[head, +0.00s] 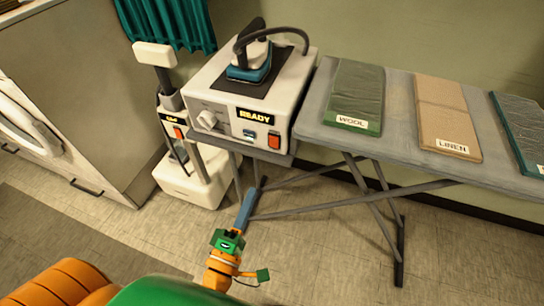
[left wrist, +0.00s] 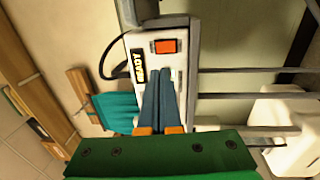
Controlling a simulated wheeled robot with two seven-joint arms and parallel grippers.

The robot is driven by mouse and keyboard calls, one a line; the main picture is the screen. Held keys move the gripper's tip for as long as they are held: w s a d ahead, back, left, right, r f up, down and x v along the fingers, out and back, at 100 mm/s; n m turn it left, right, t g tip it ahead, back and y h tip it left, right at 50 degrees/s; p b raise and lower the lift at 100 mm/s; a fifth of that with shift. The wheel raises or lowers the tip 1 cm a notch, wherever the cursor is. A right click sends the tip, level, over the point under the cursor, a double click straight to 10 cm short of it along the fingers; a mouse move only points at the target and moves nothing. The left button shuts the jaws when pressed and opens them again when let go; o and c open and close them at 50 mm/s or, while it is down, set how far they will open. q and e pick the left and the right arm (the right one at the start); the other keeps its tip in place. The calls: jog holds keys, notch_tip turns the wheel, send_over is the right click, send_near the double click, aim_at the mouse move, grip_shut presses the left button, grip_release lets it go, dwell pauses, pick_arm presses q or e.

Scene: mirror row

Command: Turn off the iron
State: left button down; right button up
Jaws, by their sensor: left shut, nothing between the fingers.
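The iron (head: 250,65), teal with a dark handle, rests on a dark pad on top of a white station (head: 225,85). The station's front has a knob (head: 206,119), a lit yellow READY display (head: 255,116), a small teal switch (head: 249,134) and a red switch (head: 274,140). My left gripper (head: 249,192) is below and in front of the station, its blue fingers shut and empty. In the left wrist view the fingers (left wrist: 158,72) point at the panel, beside the READY display (left wrist: 138,66) and short of the red switch (left wrist: 165,46). The fingers hide part of the panel.
An ironing board (head: 395,90) extends right of the station, with green wool (head: 357,95) and tan linen (head: 445,115) stacks on it. A white device (head: 195,175) with a post and its own red switch stands left. A cabinet (head: 70,90) is further left.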

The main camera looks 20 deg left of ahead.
aim_at(275, 140)
pick_arm(q)
jog(key=w, duration=0.4)
jog(key=w+r+p, duration=0.1)
jog(key=w, duration=0.9)
jog(key=shift+d+r, duration=0.25)
jog(key=shift+r, duration=0.05)
jog(key=shift+w+r, duration=0.2)
jog(key=shift+r, duration=0.05)
jog(key=shift+s, duration=0.15)
